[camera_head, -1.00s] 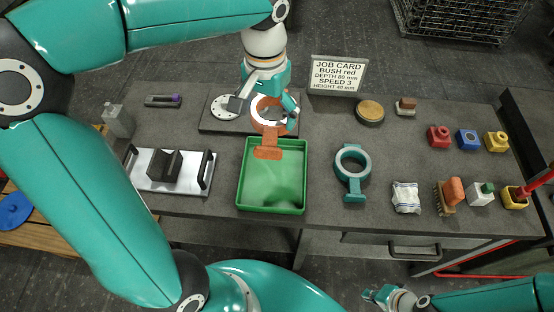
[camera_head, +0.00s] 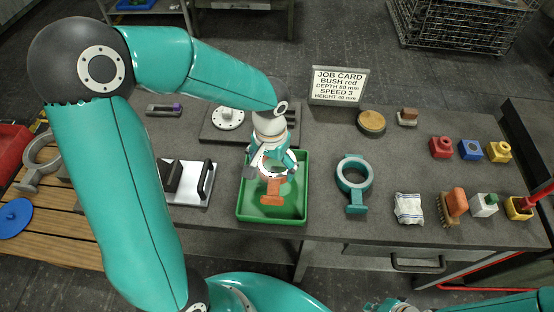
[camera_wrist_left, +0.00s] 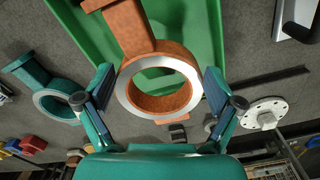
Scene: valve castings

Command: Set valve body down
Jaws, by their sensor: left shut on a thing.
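The orange valve body (camera_head: 272,197) is a ring with a bright machined face and a stem ending in a flange. My left gripper (camera_head: 268,166) is shut on its ring, with the stem pointing toward the front of the bench. The valve body is over or inside the green tray (camera_head: 241,207); I cannot tell whether it touches the floor. In the left wrist view the ring (camera_wrist_left: 160,103) sits between the two fingers, with the green tray (camera_wrist_left: 75,30) behind it. My right gripper (camera_head: 396,308) is mostly cut off at the bottom edge.
A teal valve body (camera_head: 354,185) lies right of the tray. A black-and-silver fixture (camera_head: 187,185) stands to its left. A flanged plate (camera_head: 228,117) is behind it. A cloth (camera_head: 408,208), a brush (camera_head: 452,205) and coloured blocks (camera_head: 470,149) are further right.

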